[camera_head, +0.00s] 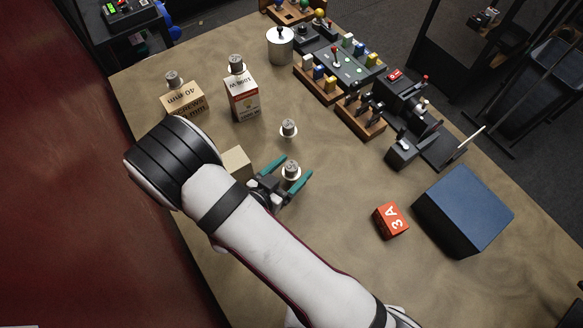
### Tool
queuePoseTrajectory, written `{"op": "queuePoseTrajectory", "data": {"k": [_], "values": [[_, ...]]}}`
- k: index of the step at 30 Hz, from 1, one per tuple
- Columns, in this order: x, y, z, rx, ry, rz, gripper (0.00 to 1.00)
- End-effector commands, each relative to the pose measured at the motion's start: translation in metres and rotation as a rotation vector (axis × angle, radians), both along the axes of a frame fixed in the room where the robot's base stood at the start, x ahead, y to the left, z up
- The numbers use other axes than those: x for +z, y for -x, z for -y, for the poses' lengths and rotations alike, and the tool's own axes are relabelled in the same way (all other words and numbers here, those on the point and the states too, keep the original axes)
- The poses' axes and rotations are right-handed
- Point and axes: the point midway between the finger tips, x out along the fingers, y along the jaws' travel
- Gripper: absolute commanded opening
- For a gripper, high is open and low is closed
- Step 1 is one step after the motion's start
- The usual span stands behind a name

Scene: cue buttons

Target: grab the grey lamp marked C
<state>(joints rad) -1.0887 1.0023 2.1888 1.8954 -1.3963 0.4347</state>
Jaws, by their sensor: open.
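Several small grey lamps show, and I cannot read a C on any of them. One grey lamp (291,171) is between the teal fingers of my gripper (295,166). The fingers are open on either side of it; I cannot tell whether they touch it. A second grey lamp (289,128) stands on the table just beyond the gripper.
A plain tan box (236,162) is close to the gripper's left. A metal pot (280,45) and control panels (340,66) stand at the back. A red block (391,220) and a large blue box (463,211) are right. The table (345,175) between is clear.

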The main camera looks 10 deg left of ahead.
Motion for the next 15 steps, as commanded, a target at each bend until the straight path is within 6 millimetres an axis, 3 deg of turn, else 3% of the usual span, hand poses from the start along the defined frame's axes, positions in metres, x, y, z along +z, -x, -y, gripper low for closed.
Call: {"op": "queuePoseTrajectory", "data": {"k": [5, 15], "values": [[0.0000, -0.0002, -0.0003, 0.001, -0.001, 0.001, 0.77], [0.0002, -0.0002, -0.0004, 0.001, -0.002, 0.000, 0.15]]}}
